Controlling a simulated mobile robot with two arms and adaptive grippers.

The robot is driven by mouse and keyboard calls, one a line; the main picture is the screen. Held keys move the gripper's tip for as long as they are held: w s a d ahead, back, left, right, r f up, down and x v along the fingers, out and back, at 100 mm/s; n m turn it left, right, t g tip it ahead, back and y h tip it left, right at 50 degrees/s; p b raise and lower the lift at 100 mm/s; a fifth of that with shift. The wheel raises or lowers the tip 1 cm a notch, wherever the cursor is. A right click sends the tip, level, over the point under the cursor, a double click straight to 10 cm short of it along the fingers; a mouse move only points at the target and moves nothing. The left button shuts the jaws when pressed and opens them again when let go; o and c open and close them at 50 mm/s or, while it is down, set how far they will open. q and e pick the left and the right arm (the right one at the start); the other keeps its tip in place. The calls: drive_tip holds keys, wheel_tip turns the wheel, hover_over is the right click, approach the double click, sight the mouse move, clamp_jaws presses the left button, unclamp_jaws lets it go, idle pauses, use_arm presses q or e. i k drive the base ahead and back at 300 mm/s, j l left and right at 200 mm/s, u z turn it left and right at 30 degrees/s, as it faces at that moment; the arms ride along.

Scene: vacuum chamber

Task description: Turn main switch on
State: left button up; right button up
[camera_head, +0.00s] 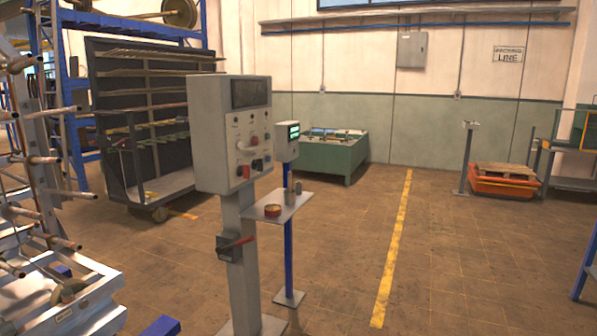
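A grey control box (208,135) stands on a grey post (237,290) left of the picture's middle. Its front has a dark screen (249,93), small buttons and knobs, and a pale curved handle. Low on the front are a red square switch (243,172) and a black knob (257,165). A dark box with a red-handled lever (238,243) is fixed to the post below; the handle points right and slightly up. I cannot tell which of these is the main switch, or whether any is on. Neither of my grippers is in view.
A small shelf (290,207) with a red-rimmed round container (273,210) juts out right of the post. A rack with copper-coloured rods (40,180) stands at the left. A green table (340,155) is behind. Open floor lies to the right, around the yellow line (392,260).

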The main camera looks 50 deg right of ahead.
sight(244, 170)
drive_tip(key=z, duration=1.35)
drive_tip(key=i+l+u, duration=0.1)
drive_tip(key=i+l, duration=0.45)
drive_tip(key=l, duration=0.15)
drive_tip(key=i+l+u, duration=0.15)
drive_tip(key=i+l, duration=0.4)
drive_tip(key=l, duration=0.25)
drive_tip(key=i+l+u, duration=0.15)
drive_tip(key=l, duration=0.25)
drive_tip(key=i+l+u, duration=0.1)
drive_tip(key=i+l, duration=0.25)
drive_tip(key=k+l, duration=0.05)
drive_tip(key=l, duration=0.05)
